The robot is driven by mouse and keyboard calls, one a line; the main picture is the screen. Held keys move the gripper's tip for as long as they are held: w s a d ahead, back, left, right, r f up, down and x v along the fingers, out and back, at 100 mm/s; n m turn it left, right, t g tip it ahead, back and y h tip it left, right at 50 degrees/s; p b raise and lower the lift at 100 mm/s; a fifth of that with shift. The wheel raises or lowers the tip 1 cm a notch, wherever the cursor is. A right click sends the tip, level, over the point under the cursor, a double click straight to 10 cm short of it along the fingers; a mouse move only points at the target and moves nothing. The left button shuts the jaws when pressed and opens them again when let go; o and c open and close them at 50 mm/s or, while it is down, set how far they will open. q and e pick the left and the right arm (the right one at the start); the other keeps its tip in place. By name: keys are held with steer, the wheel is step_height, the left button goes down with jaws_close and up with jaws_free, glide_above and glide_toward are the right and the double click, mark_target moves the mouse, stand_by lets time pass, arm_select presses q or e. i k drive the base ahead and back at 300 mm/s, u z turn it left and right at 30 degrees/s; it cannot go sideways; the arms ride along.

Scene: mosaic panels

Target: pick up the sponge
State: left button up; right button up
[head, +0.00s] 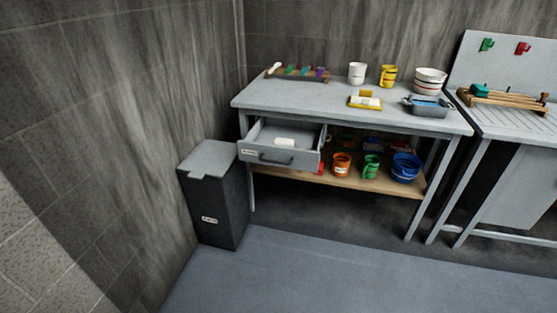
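I cannot tell for sure which thing is the sponge. A small yellow and white block-like item (365,101) lies on the grey table (290,95), right of its middle; it could be the sponge. A white block (285,142) lies inside the open drawer (272,158) under the table's left end. A grey tray with something blue in it (428,105) stands near the table's right end. Neither of my grippers is in view.
A dark lidded bin (212,195) stands left of the drawer. A white cup (356,73), a yellow cup (388,76) and stacked white bowls (430,81) stand at the back. Buckets (405,168) fill the lower shelf. The floor (300,275) in front is clear.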

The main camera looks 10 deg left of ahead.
mark_target(277, 142)
steer(key=u, duration=0.7)
steer(key=i, duration=1)
